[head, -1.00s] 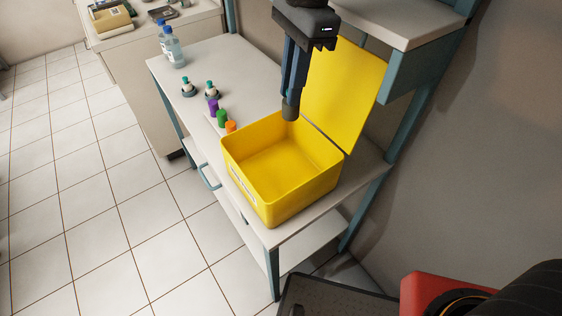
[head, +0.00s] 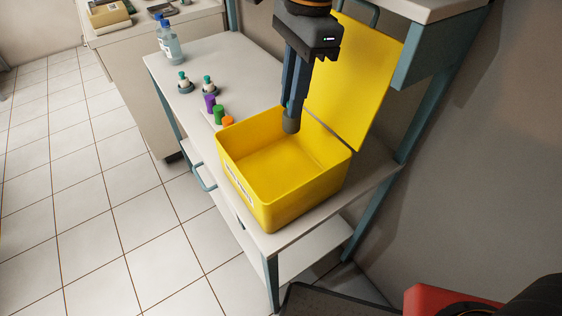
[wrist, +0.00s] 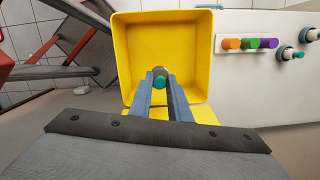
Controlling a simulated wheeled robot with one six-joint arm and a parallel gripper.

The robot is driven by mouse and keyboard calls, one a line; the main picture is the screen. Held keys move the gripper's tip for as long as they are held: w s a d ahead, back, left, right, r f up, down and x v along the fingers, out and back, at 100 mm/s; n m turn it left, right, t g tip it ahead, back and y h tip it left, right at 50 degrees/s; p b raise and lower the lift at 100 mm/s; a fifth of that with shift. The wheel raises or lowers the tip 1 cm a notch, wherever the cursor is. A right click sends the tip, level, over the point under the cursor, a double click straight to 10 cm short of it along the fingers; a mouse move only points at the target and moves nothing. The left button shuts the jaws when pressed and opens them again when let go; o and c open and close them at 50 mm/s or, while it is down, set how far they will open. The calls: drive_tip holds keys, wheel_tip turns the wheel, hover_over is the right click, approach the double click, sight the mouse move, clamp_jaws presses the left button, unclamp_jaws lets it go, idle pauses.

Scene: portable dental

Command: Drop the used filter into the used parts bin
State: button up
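The used parts bin is a yellow open box (head: 235,165) on the bench, with its lid (head: 355,85) raised at the back. It also shows in the wrist view (wrist: 128,60). My gripper (head: 293,108) points down over the bin's back part. Its two fingers (wrist: 161,86) are closed on a small dark grey cylinder with a teal end, which looks like the used filter (wrist: 160,82). The filter (head: 291,125) hangs at the fingertips, apparently above the bin floor. The bin looks empty, though the gripper hides part of it.
Purple, green and orange cylinders (head: 219,115) stand on a strip left of the bin. Two teal-topped pieces in holders (head: 208,85) and bottles (head: 171,45) are farther back. A shelf unit (head: 425,50) stands on the right, beside the raised lid.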

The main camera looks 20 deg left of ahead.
drive_tip(key=o, duration=0.4)
drive_tip(key=shift+r, duration=0.1)
drive_tip(key=r, duration=0.7)
drive_tip(key=shift+w+d+r+b, duration=0.3)
drive_tip(key=shift+w+d+b, duration=0.05)
drive_tip(key=shift+s, duration=0.1)
